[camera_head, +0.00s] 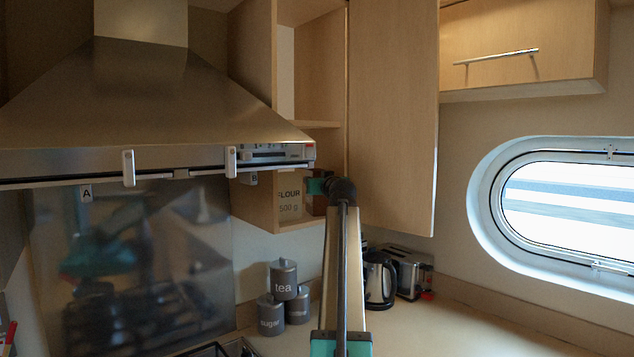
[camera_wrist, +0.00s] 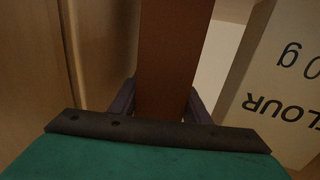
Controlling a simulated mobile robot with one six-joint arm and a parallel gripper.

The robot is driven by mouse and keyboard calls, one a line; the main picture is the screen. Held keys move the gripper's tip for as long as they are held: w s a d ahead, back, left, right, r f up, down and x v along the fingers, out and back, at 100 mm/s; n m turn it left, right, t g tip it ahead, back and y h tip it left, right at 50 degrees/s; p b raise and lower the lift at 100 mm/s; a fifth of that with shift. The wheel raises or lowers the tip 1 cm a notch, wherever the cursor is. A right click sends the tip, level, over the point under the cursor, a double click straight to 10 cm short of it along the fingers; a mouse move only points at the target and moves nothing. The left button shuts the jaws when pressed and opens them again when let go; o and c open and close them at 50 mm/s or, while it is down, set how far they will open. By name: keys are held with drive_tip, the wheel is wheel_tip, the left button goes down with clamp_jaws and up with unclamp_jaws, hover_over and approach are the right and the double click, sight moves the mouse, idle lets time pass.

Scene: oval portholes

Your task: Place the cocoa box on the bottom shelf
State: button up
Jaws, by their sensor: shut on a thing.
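The cocoa box, plain dark brown on the side I see, stands between my gripper's fingers (camera_wrist: 160,105) in the wrist view (camera_wrist: 172,50). My gripper (camera_head: 320,188) is shut on it. In the head view the cocoa box (camera_head: 317,204) is partly hidden by my wrist, just right of the flour box (camera_head: 289,199). It is at the opening of the wall cabinet, low down by the bottom shelf (camera_head: 290,226). I cannot tell whether it touches the shelf.
The flour box (camera_wrist: 285,90) is close beside the cocoa box. The open cabinet door (camera_head: 392,110) hangs to the right of my arm. The range hood (camera_head: 150,100) is at left. Below are grey canisters (camera_head: 284,280), a kettle (camera_head: 379,280) and a toaster (camera_head: 408,268).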

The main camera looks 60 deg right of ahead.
drive_tip(key=shift+f, duration=0.1)
drive_tip(key=o, duration=1.4)
drive_tip(key=b+v, duration=0.3)
drive_tip(key=v, duration=0.9)
